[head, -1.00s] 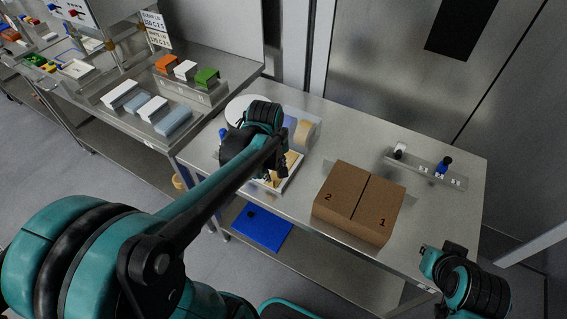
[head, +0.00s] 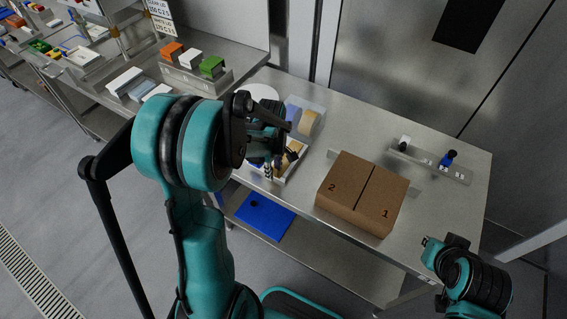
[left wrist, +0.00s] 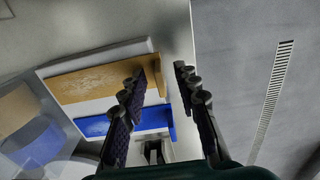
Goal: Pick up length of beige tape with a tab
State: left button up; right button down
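A length of beige tape (left wrist: 100,80) with an upturned tab at its right end lies in a shallow white tray (left wrist: 92,55), in the left wrist view. A blue length (left wrist: 92,127) with a similar tab lies parallel to it. My left gripper (left wrist: 158,78) is open and empty, one finger overlapping the tab area and the other past the tray's right end. In the head view my left gripper (head: 284,152) is over the tray and hides much of it. My right gripper (head: 431,252) is at the table's front right; its fingers are too small to read.
A brown carton (head: 362,194) marked 2 and 1 stands right of the tray on the steel table (head: 345,118). A beige roll (head: 309,121) stands behind the tray. A small metal rack (head: 425,163) is at the back right. The table's front edge is close to the tray.

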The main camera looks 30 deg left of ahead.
pick_arm(q)
grip_shut()
dwell(0.3)
